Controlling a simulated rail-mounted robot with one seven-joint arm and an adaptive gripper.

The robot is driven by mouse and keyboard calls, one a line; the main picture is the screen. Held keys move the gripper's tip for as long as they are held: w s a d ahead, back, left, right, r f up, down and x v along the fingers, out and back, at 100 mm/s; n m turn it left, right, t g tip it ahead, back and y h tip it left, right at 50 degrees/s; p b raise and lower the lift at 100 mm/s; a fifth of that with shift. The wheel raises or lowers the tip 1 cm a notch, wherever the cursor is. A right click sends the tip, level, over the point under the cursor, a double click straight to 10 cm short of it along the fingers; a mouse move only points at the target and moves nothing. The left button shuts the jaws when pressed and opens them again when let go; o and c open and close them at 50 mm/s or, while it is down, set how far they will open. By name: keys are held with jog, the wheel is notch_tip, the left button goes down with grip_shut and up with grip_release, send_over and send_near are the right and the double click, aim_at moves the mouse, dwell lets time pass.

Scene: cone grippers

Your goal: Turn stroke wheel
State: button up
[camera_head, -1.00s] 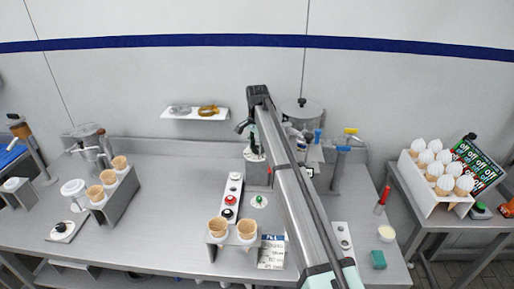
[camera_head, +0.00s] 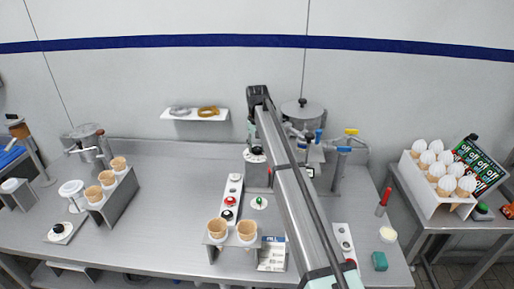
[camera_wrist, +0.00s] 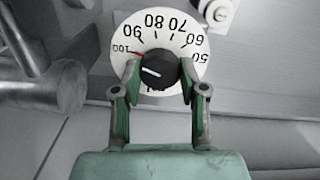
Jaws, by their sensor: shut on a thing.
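The stroke wheel shows in the wrist view as a black round knob (camera_wrist: 158,70) with a white pointer line, in the middle of a white dial (camera_wrist: 159,25) numbered from 50 to 100. The white pointer line points left, a little below the red mark near 100. My gripper (camera_wrist: 160,68) has its two green-padded fingers shut on the knob, one on each side. In the head view a white disc with a black knob (camera_head: 255,151) stands at the filling machine, below the end of my arm. My fingers are too small to make out there.
A lidded hopper (camera_head: 302,110) and blue and yellow handles stand right of my arm. A cone holder (camera_head: 212,251) and a control strip with buttons (camera_head: 232,190) are in front. A small wall shelf (camera_head: 195,115) is at the back.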

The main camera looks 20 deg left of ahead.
aim_at(257, 149)
jog(key=shift+s+f+n, duration=0.15)
jog(key=shift+n, duration=0.45)
jog(key=o, duration=1.2)
jog(key=shift+c, duration=0.2)
jog(key=shift+w+r, duration=0.2)
jog(key=shift+r, duration=0.45)
notch_tip(257, 149, up, 11)
jog(key=shift+s+f, duration=0.1)
